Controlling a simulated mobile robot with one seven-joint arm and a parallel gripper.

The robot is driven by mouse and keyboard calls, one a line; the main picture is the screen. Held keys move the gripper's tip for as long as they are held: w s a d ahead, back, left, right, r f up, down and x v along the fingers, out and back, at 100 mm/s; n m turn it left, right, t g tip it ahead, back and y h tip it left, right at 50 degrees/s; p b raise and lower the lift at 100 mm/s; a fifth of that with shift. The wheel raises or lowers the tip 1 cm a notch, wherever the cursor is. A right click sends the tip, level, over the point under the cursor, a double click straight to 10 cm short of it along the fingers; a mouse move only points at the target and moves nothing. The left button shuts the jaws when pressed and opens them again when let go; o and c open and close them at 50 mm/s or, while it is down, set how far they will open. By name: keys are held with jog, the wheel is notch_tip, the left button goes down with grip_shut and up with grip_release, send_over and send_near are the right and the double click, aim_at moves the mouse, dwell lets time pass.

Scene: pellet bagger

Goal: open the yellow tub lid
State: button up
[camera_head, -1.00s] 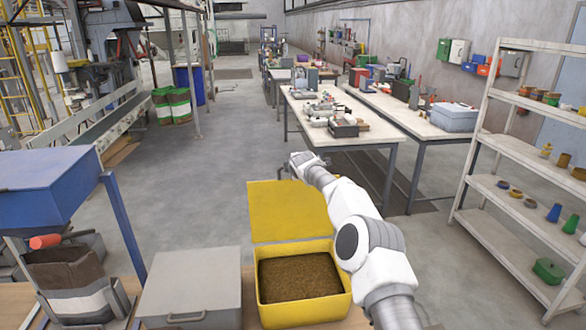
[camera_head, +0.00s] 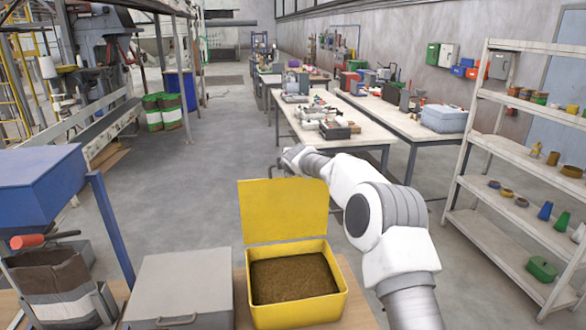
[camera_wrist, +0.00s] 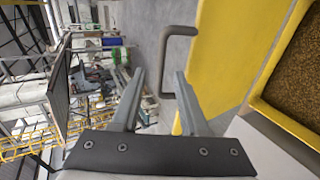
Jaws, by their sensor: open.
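The yellow tub (camera_head: 300,314) stands on the bench with its top uncovered and brown pellets (camera_head: 293,278) inside. Its yellow lid (camera_head: 283,212) is swung up and stands raised at the tub's back edge. In the wrist view the lid (camera_wrist: 232,50) shows its dark grey bar handle (camera_wrist: 165,55) along one edge. My gripper (camera_wrist: 161,78) is open and empty, and the handle appears just ahead of the fingertips, not clasped. In the head view my gripper (camera_head: 283,165) is beyond the lid's top edge, partly hidden by the lid and my arm.
A grey closed box (camera_head: 185,280) with a front handle stands left of the tub. A blue hopper (camera_head: 40,195) on a stand is farther left. A white shelf rack (camera_head: 515,160) stands right. Open floor (camera_head: 190,190) lies behind the lid.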

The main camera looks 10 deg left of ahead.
jog(key=b+v, duration=0.3)
jog(key=v, duration=0.9)
jog(key=shift+s+d+b, duration=0.2)
jog(key=shift+s+b, duration=0.1)
jog(key=shift+b, duration=0.1)
jog(key=shift+r, duration=0.15)
jog(key=s+d+r+m+g+h, duration=0.1)
jog(key=s+d+r+m+h, duration=0.1)
jog(key=s+d+m, duration=0.6)
jog(key=s+d+r+m+g+h, duration=0.2)
jog(key=s+d+m+h, duration=0.15)
jog(key=s+d, duration=0.9)
jog(key=s+d+f+m+g, duration=0.1)
jog(key=s+f+m, duration=0.2)
jog(key=s, duration=0.5)
jog(key=s+d+f+m+g+y, duration=0.1)
jog(key=s+f+m, duration=0.1)
jog(key=s, duration=0.7)
jog(key=s+d+f+m+g, duration=0.1)
jog(key=s+f+m, duration=0.2)
jog(key=s, duration=0.6)
jog(key=shift+s+d+f+m+y, duration=0.25)
jog(key=shift+f+m+y, duration=0.1)
jog(key=shift+m, duration=0.7)
